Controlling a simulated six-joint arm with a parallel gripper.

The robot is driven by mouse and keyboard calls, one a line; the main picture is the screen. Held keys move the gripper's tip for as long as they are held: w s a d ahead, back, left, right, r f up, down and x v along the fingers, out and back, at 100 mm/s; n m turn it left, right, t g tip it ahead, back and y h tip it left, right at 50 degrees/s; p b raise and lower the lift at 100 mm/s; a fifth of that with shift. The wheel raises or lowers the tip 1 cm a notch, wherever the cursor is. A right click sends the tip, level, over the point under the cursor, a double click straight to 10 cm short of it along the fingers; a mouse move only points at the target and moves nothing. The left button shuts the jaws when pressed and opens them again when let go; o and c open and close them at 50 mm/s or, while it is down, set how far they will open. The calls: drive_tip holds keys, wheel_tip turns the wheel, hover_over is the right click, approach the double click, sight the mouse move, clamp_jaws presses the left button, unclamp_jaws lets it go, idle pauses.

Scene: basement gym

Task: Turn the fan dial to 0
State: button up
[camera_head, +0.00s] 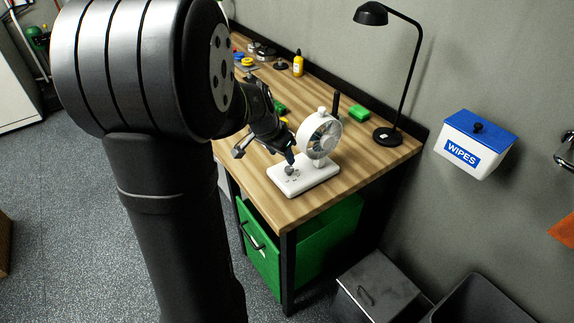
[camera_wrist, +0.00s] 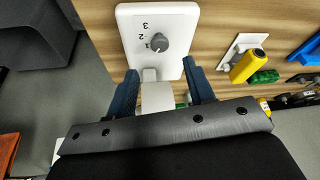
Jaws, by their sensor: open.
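The white fan (camera_head: 318,138) stands upright on the wooden workbench, its base (camera_head: 318,178) towards the front edge. A small grey dial (camera_wrist: 158,42) is on the base, with the numerals 3, 2 and 1 visible to its left. I cannot read its exact setting, and no 0 is clearly visible. My gripper (camera_head: 290,160) reaches down over the base near the dial. In the wrist view its two blue fingers (camera_wrist: 162,82) are open and apart, with the dial beyond their tips. A white part of the fan shows between the fingers; neither finger visibly grips the dial.
A black desk lamp (camera_head: 387,136) and green block (camera_head: 359,114) stand behind the fan. A yellow bottle (camera_head: 298,64) and several small items are farther back. A wipes box (camera_head: 474,145) hangs on the wall. The bench (camera_head: 312,209) is bare in front of the base.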

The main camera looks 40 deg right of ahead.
sight(289, 168)
drive_tip(key=x, duration=0.7)
drive_tip(key=shift+d+f, duration=0.15)
drive_tip(key=c, duration=1)
